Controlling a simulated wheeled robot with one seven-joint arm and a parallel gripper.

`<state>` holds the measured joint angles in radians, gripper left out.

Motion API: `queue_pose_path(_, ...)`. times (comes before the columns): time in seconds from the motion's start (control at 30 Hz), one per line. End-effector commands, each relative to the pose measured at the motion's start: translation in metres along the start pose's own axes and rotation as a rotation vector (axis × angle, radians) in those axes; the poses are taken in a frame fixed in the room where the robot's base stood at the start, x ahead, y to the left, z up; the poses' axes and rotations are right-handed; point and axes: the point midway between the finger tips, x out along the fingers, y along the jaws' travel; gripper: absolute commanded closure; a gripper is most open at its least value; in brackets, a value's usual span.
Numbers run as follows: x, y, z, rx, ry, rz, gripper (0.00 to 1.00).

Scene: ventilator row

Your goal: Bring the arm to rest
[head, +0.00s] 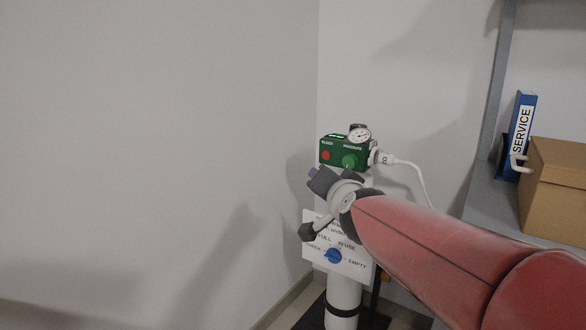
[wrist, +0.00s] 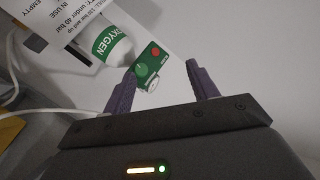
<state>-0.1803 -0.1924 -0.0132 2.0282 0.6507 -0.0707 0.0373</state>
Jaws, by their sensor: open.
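My arm reaches in from the lower right of the head view, and its gripper (head: 315,175) is just in front of and below a green regulator box (head: 343,155). In the wrist view my gripper (wrist: 164,77) is open, with two purple fingers apart and nothing held. The green box (wrist: 147,64), with a red button and a green knob, shows beyond the fingers, nearer the left one. Whether a finger touches it I cannot tell. A round gauge (head: 359,135) sits on top of the box.
A white oxygen cylinder (head: 342,298) stands below, behind a status placard (head: 322,247) with a blue pointer. A white hose (head: 411,168) runs right from the box. At the right, a shelf holds a blue SERVICE binder (head: 521,135) and a cardboard box (head: 556,190). Bare wall (head: 150,130) fills the left.

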Motion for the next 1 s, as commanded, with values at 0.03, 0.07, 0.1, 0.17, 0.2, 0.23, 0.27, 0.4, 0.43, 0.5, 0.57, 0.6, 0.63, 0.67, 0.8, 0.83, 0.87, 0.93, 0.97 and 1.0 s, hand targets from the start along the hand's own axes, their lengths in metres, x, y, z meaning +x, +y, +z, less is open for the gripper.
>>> queue_pose_path(0.03, -0.031, 0.009, 0.011, -0.075, -0.087, 0.011, 0.41)
queue_pose_path(0.07, -0.048, 0.017, 0.023, -0.124, -0.149, 0.025, 0.41)
queue_pose_path(0.1, -0.071, 0.03, 0.039, -0.188, -0.23, 0.047, 0.41)
queue_pose_path(0.17, -0.105, 0.052, 0.062, -0.275, -0.344, 0.092, 0.41)
queue_pose_path(0.2, -0.126, 0.067, 0.076, -0.325, -0.413, 0.125, 0.41)
queue_pose_path(0.23, -0.142, 0.079, 0.086, -0.359, -0.462, 0.151, 0.41)
queue_pose_path(0.27, -0.157, 0.09, 0.095, -0.391, -0.509, 0.178, 0.41)
queue_pose_path(0.4, -0.214, 0.135, 0.126, -0.496, -0.677, 0.296, 0.41)
queue_pose_path(0.43, -0.224, 0.143, 0.13, -0.511, -0.703, 0.316, 0.41)
queue_pose_path(0.5, -0.24, 0.156, 0.138, -0.537, -0.751, 0.355, 0.41)
queue_pose_path(0.57, -0.249, 0.163, 0.142, -0.55, -0.776, 0.377, 0.41)
queue_pose_path(0.6, -0.253, 0.166, 0.144, -0.556, -0.788, 0.387, 0.41)
queue_pose_path(0.63, -0.255, 0.168, 0.145, -0.559, -0.794, 0.392, 0.41)
queue_pose_path(0.67, -0.256, 0.169, 0.145, -0.56, -0.797, 0.394, 0.41)
queue_pose_path(0.8, -0.256, 0.169, 0.146, -0.561, -0.799, 0.395, 0.41)
queue_pose_path(0.83, -0.256, 0.169, 0.146, -0.561, -0.798, 0.394, 0.41)
queue_pose_path(0.87, -0.256, 0.169, 0.145, -0.56, -0.798, 0.394, 0.41)
queue_pose_path(0.93, -0.256, 0.169, 0.145, -0.56, -0.798, 0.394, 0.41)
queue_pose_path(0.97, -0.256, 0.169, 0.145, -0.56, -0.798, 0.394, 0.41)
queue_pose_path(1.0, -0.256, 0.169, 0.145, -0.56, -0.798, 0.393, 0.41)
